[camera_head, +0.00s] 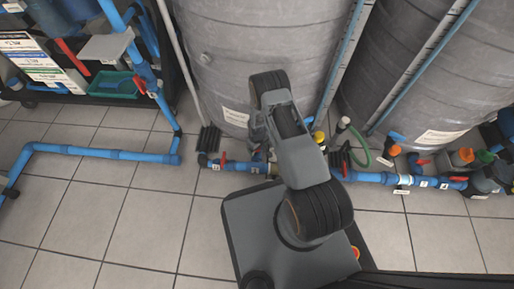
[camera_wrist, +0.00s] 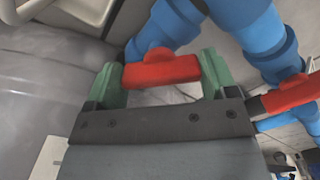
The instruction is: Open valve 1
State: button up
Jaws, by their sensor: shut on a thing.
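In the wrist view, my gripper (camera_wrist: 161,76) has its two green fingers at either end of a red valve handle (camera_wrist: 160,70) and is shut on it. The handle lies nearly level across the picture, in front of a blue pipe (camera_wrist: 172,22). No number label shows on this valve, so I cannot read which one it is. In the head view, my arm reaches down to the blue pipe line at the foot of the grey tanks. The arm hides most of the gripper and the held handle there.
A second red handle (camera_wrist: 292,94) is close to the right finger. In the head view, another red handle (camera_head: 222,160) is left of my arm. Large grey tanks (camera_head: 240,50) stand behind. A blue floor pipe (camera_head: 105,153) runs at left; tiled floor is clear in front.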

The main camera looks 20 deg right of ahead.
jog(key=n, duration=0.4)
jog(key=shift+b, duration=0.35)
jog(key=shift+n, duration=2.1)
jog(key=o, duration=0.8)
jog(key=shift+o, duration=0.2)
jog(key=shift+r, duration=0.1)
notch_tip(320, 180, up, 14)
jog(key=p, duration=0.6)
jog(key=shift+f, duration=0.2)
